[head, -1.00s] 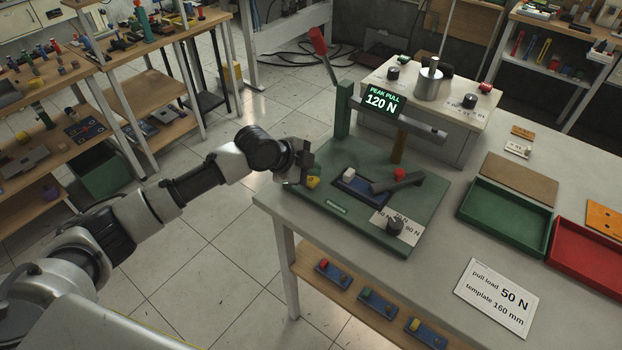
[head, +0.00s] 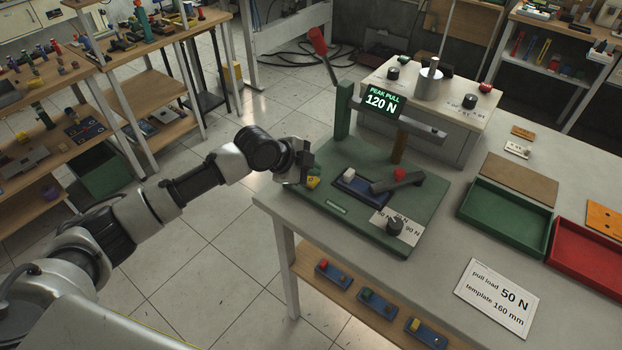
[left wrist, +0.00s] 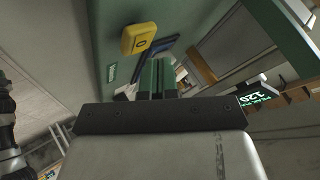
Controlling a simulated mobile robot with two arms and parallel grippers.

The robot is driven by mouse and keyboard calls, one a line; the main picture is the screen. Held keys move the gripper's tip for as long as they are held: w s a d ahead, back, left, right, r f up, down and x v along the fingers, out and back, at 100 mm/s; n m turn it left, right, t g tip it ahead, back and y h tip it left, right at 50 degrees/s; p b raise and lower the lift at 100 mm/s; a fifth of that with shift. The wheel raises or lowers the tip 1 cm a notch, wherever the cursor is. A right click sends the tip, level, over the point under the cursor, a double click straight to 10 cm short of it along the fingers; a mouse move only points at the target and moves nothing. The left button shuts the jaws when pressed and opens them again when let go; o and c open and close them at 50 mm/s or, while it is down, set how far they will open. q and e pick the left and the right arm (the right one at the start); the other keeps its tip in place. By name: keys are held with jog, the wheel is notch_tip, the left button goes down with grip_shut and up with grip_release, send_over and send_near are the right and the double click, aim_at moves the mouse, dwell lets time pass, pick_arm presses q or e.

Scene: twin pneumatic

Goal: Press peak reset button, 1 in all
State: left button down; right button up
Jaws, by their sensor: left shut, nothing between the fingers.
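The peak reset button appears to be the yellow block (head: 313,183) at the left corner of the green test rig (head: 420,218). My left gripper (head: 305,170) is shut and empty, right beside the button at the rig's left edge. In the left wrist view its fingers (left wrist: 156,78) lie just below the button, with a visible gap in the picture. I cannot tell whether they touch it in depth. The display (head: 381,101) reads PEAK PULL 120 N. My right gripper is not in view.
A red-knobbed lever (head: 318,42) rises at the rig's back left. Green (head: 506,247) and red trays (head: 555,265) stand to the right.

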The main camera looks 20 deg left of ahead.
aim_at(311, 182)
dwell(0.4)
pick_arm(q)
jog(key=shift+f, duration=0.4)
jog(key=shift+f+b, duration=0.4)
jog(key=shift+f, duration=0.15)
dwell(0.6)
jog(key=shift+r, duration=0.1)
jog(key=shift+r+p, duration=0.85)
jog(key=shift+r, duration=0.1)
notch_tip(311, 182, up, 5)
jog(key=p, duration=0.4)
dwell(0.7)
